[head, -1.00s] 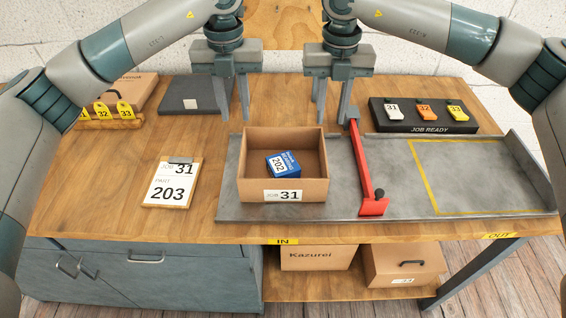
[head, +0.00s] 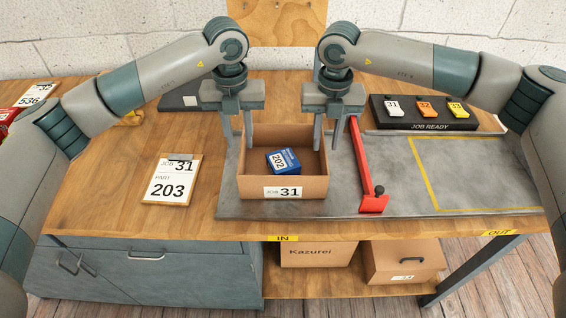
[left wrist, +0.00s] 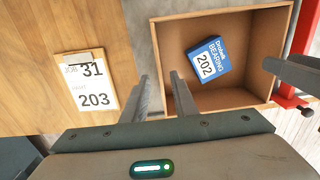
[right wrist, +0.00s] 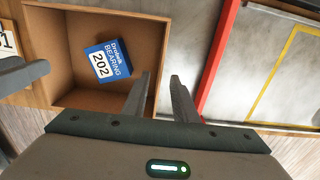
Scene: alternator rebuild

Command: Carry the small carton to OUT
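An open cardboard carton labelled JOB 31 (head: 243,188) stands on the IN side of the grey metal plate. A blue bearing box marked 202 (head: 284,161) lies inside it. My left gripper (head: 238,145) is open at the carton's left wall, one finger on each side of it in the left wrist view (left wrist: 160,85). My right gripper (head: 327,146) is open at the right wall, its fingers likewise on either side in the right wrist view (right wrist: 160,85). I cannot tell whether any finger touches. The OUT label (head: 497,233) is on the table's front edge at right.
A red bar (head: 362,165) crosses the plate just right of the carton. Beyond it, a yellow-outlined area (head: 475,175) is empty. A JOB READY rack (head: 425,113) with coloured tags stands behind. A clipboard reading 31 and 203 (head: 171,180) lies left of the carton.

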